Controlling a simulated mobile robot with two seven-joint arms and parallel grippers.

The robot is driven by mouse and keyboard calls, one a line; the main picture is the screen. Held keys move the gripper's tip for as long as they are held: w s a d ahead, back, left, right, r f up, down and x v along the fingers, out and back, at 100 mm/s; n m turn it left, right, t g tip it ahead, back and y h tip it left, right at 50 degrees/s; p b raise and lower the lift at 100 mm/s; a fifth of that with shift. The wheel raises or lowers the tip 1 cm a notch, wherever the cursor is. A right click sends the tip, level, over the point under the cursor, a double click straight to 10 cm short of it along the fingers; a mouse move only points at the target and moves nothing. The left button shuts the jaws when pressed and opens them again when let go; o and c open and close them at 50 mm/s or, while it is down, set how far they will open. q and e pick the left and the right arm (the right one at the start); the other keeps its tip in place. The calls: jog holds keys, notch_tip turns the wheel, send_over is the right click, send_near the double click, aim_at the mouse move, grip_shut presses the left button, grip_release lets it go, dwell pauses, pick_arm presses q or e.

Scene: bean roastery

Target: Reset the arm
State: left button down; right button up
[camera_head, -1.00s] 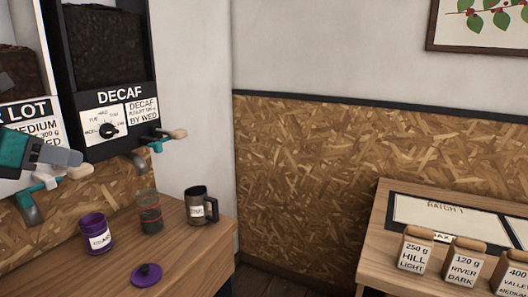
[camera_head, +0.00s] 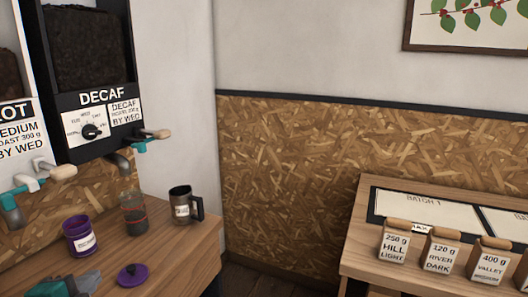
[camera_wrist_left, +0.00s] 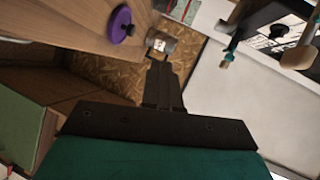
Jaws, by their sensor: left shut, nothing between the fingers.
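My left gripper (camera_head: 90,281) is in the bottom left corner of the head view, shut and empty, in front of the wooden counter (camera_head: 190,246). Its dark closed fingers (camera_wrist_left: 159,68) also show in the left wrist view. A purple lid (camera_head: 133,275) lies to the right of the gripper in the head view, apart from it. A purple labelled canister (camera_head: 79,236) stands behind the gripper on the counter. My right gripper is not in view.
A second table (camera_head: 362,232) at right holds several labelled bags (camera_head: 395,241).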

pick_arm(q)
jog(key=s+d+f+n+g+h, duration=0.1)
jog(key=s+d+f+n+g, duration=0.55)
jog(key=s, duration=0.45)
jog(key=s+d+f+n+g, duration=0.55)
jog(key=s+f+n, duration=0.2)
jog(key=s, duration=0.25)
jog(key=w+d+f+m+t+h, duration=0.1)
jog(key=w+d+f+t+h, duration=0.1)
jog(key=w+f+t, duration=0.5)
notch_tip(320, 180, down, 2)
jog(key=shift+w+d+f+t, duration=0.15)
jog(key=shift+w+d+t, duration=0.1)
jog(key=shift+d+t, duration=0.25)
